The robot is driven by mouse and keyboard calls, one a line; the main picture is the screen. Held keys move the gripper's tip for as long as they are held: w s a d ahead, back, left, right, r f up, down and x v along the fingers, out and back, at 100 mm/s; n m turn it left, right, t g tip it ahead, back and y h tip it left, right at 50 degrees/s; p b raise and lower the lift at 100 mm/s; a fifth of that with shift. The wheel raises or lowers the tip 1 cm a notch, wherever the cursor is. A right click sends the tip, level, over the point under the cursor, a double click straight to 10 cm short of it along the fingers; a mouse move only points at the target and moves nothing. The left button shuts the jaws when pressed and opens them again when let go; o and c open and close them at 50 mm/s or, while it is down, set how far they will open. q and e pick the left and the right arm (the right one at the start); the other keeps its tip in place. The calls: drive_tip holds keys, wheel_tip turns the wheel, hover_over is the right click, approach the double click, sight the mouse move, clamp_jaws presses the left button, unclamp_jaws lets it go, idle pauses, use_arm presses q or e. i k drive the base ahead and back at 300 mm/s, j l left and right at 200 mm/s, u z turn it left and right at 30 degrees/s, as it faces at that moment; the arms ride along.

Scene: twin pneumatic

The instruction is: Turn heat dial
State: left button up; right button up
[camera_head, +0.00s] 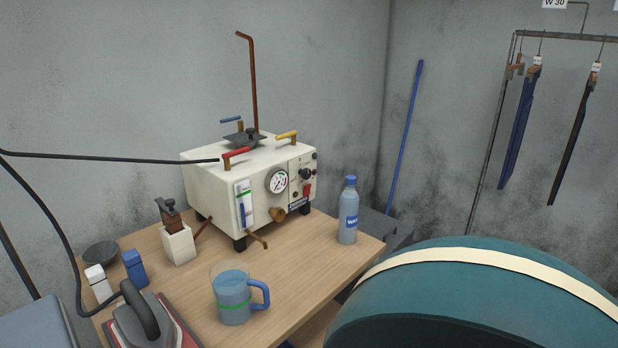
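A cream boiler-like box (215,190) stands on the wooden table at the back. Its front right panel carries a small round black dial (305,173), with a red switch (307,190) below it. I cannot read any marks on the dial, so its setting is unclear. A white round pressure gauge (277,181) sits to the left of the dial. An iron (138,322) with a black handle rests at the table's front left; no dial can be made out on it. Neither of my grippers is in view.
On the wooden table (290,262) stand a blue-handled jug (233,298) and a water bottle (348,215). Red (238,152) and yellow (287,135) levers top the box. A black hose crosses at left. A large teal rounded form (470,295) fills the lower right.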

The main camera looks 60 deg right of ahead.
sight(306, 173)
drive_tip(key=z, duration=1.8)
drive_tip(key=u, duration=2.85)
drive_tip(key=k+l+z, duration=0.1)
drive_tip(key=l, duration=0.25)
drive_tip(key=k+l, duration=0.25)
drive_tip(key=k+l+z, duration=0.15)
drive_tip(key=l, duration=0.3)
drive_tip(key=k+l+z, duration=0.1)
drive_tip(key=l, duration=0.3)
drive_tip(key=k+l+z, duration=0.1)
drive_tip(key=l, duration=0.3)
drive_tip(key=k, duration=0.1)
